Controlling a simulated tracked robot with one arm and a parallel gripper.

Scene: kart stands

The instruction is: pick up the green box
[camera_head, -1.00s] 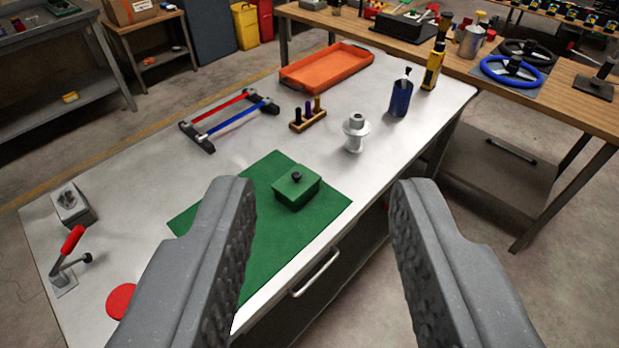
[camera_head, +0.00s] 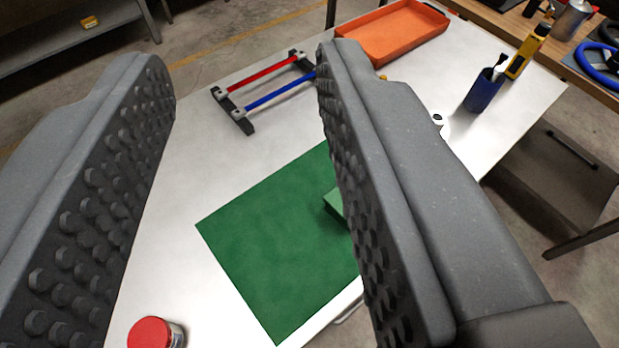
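The green box (camera_head: 334,201) sits on a green mat (camera_head: 267,245) on the pale table. My gripper's right finger hides most of it, and only its left edge shows. My gripper (camera_head: 245,60) is open and empty, with its two studded fingers wide apart. It is above the table, and the box lies behind the right finger in the picture, not between the fingers. I cannot tell the exact height between them.
A rack with a red and a blue bar (camera_head: 262,90), an orange tray (camera_head: 392,32), a blue cup (camera_head: 482,90) and a yellow tool (camera_head: 527,50) stand farther back. A red-lidded jar (camera_head: 154,333) is at the front left. Bare tabletop lies left of the mat.

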